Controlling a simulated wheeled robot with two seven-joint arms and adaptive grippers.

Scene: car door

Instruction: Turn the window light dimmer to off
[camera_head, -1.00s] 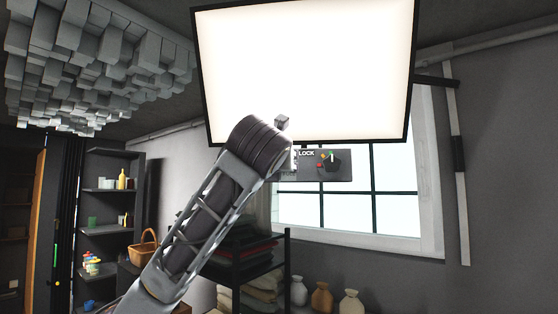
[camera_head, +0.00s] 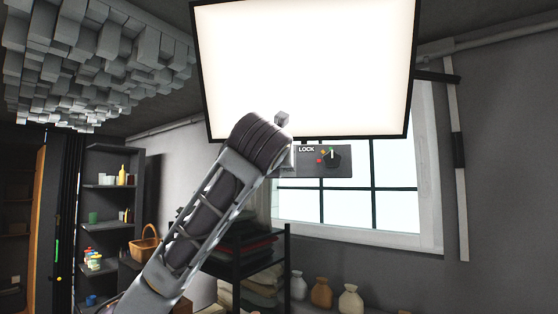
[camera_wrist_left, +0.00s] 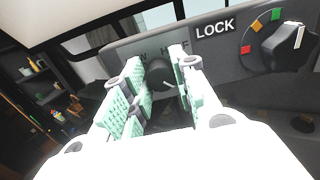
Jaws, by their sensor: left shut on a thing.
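A dark control panel (camera_head: 340,171) hangs below the bright window light (camera_head: 310,70), which is lit. In the left wrist view, my left gripper (camera_wrist_left: 162,80) has its green-padded fingers closed around a small dark round knob (camera_wrist_left: 160,73). The lettering above this knob is partly hidden by the fingers. A larger dial (camera_wrist_left: 282,45) with red, orange and green marks sits to the right, past the word LOCK; its white pointer is near the green mark. In the head view my forearm hides the left gripper and the held knob. My right gripper is in neither view.
A window (camera_head: 400,210) is behind the panel. A dark rack with folded cloth (camera_head: 250,255) and several small jars (camera_head: 321,292) stand below. Shelves (camera_head: 105,210) and a basket (camera_head: 145,245) are at the left. A striped pole (camera_head: 460,150) stands at the right.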

